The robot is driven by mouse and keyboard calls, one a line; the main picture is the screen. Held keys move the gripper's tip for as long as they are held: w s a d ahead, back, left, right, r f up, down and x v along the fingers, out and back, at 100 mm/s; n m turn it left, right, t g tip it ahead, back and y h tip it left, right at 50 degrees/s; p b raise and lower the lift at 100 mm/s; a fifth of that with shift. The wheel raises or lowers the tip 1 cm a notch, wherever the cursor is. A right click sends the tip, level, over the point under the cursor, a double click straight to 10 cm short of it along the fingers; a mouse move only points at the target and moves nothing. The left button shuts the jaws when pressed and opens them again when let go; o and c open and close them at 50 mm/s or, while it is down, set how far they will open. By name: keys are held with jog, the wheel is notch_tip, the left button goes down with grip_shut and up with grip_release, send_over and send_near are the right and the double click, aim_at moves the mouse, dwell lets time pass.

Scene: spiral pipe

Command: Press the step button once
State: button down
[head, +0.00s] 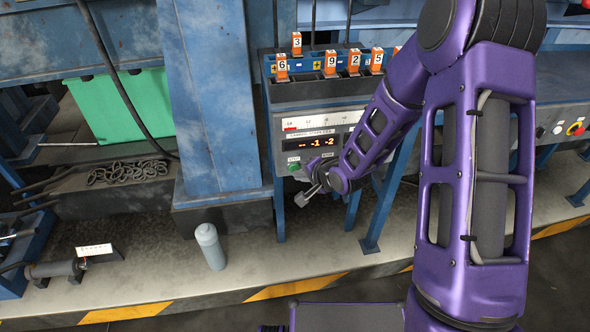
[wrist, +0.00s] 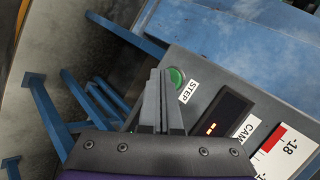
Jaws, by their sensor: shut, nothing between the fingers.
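The green step button (head: 294,168) sits on the front of the grey control panel (head: 283,126), at its lower left, by a STEP label. In the wrist view the round green button (wrist: 177,78) shows just right of my fingertips, beside the white STEP label (wrist: 188,91). My gripper (head: 301,200) is shut and empty, in front of the panel and a little below the button in the head view. I cannot tell how far the tips are from the panel.
A red-lit display (head: 316,142) reads "-- -1 -2" above the button. Orange numbered tags (head: 331,64) stand along the panel top. A grey bottle (head: 210,247) stands on the floor at left. Blue legs (head: 371,243) stand below the panel.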

jog(key=s+d, duration=0.1)
jog(key=s, duration=0.5)
dwell(0.5)
jog(key=shift+d, duration=0.1)
dwell(0.5)
